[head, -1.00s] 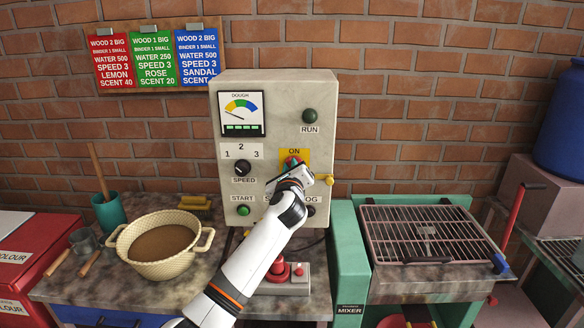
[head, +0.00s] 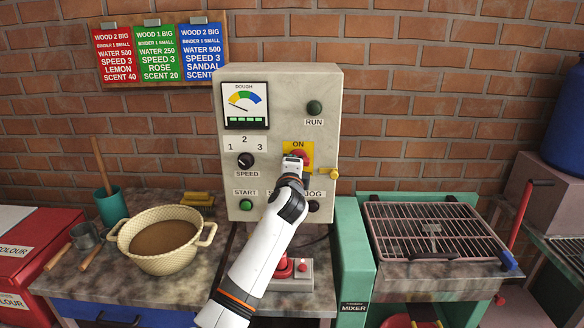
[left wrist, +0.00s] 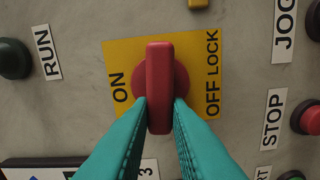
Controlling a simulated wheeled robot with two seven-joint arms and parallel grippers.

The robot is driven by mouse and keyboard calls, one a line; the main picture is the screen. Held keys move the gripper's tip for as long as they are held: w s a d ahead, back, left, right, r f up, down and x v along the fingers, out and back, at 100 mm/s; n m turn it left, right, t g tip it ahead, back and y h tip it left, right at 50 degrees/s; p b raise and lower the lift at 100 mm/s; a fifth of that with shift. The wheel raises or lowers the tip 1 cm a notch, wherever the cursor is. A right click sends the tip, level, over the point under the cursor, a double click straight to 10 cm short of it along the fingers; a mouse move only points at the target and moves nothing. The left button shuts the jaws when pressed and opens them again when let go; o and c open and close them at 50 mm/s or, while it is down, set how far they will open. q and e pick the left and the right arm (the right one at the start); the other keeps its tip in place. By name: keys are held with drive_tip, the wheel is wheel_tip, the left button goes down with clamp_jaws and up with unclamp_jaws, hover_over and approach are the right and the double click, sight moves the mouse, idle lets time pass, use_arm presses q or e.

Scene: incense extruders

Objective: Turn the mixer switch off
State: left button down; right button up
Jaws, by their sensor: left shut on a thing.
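The mixer switch is a red rotary handle (left wrist: 160,88) on a yellow plate (left wrist: 205,60) marked ON and OFF LOCK. In the left wrist view the handle stands upright between ON on its left and OFF LOCK on its right. The teal fingers of my left gripper (left wrist: 160,108) are shut on the handle's lower part, one on each side. In the head view my left gripper (head: 297,163) is at the control box (head: 275,90) and covers most of the red switch (head: 302,157) and the lower plate. My right gripper is not in view.
Close around the switch are a green RUN button (head: 314,108), a speed knob (head: 245,160), a START button (head: 246,204) and a JOG button (head: 313,206). The red STOP button (left wrist: 308,118) shows in the left wrist view. A yellow latch-like piece (head: 328,174) projects right of the plate.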

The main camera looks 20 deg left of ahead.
use_arm(q)
drive_tip(key=shift+f+n, duration=0.25)
drive_tip(key=shift+n, duration=0.25)
drive_tip(key=c, duration=1.4)
unclamp_jaws()
drive_tip(key=shift+r, duration=0.1)
drive_tip(key=shift+o, duration=0.2)
drive_tip(key=b+v, duration=0.1)
drive_tip(key=v, duration=1.1)
